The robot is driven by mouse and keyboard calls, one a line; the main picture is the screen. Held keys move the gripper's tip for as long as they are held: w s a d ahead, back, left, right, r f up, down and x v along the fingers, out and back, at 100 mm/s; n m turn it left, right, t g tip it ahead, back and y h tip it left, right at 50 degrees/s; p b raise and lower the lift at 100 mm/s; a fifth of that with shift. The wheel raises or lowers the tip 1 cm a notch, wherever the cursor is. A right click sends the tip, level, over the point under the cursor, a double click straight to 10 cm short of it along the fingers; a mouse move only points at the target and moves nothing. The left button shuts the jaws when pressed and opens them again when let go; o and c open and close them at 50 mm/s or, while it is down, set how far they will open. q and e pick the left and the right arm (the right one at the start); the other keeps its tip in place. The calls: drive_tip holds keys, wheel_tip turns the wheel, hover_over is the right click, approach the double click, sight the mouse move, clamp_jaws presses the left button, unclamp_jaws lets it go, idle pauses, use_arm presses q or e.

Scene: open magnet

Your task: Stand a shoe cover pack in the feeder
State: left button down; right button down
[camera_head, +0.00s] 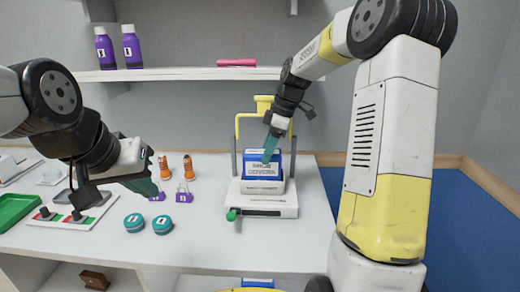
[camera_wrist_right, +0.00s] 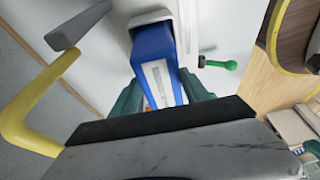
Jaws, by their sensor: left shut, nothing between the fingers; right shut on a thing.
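The shoe cover pack (camera_head: 261,164) is a blue and white box labelled "SHOE COVERS", upright in the feeder (camera_head: 263,187), a white stand with a grey and yellow frame behind it. My right gripper (camera_head: 270,150) is shut on the pack's top from above. In the right wrist view the blue pack (camera_wrist_right: 158,62) sits between the teal fingers of the right gripper (camera_wrist_right: 165,100), its far end at the feeder's white holder (camera_wrist_right: 150,17). Whether it rests on the feeder's floor is hidden. My left gripper (camera_head: 150,186) is shut and empty over the table's left part.
Two teal round tins (camera_head: 162,225), purple clips (camera_head: 184,193) and orange bottles (camera_head: 188,167) stand left of the feeder. A green tray (camera_head: 16,209) lies far left. A green knob (camera_head: 232,215) sticks out at the feeder's front. A shelf (camera_head: 180,74) runs behind.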

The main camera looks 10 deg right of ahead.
drive_tip(key=shift+c, duration=2.2)
unclamp_jaws()
drive_tip(key=shift+v, duration=3.95)
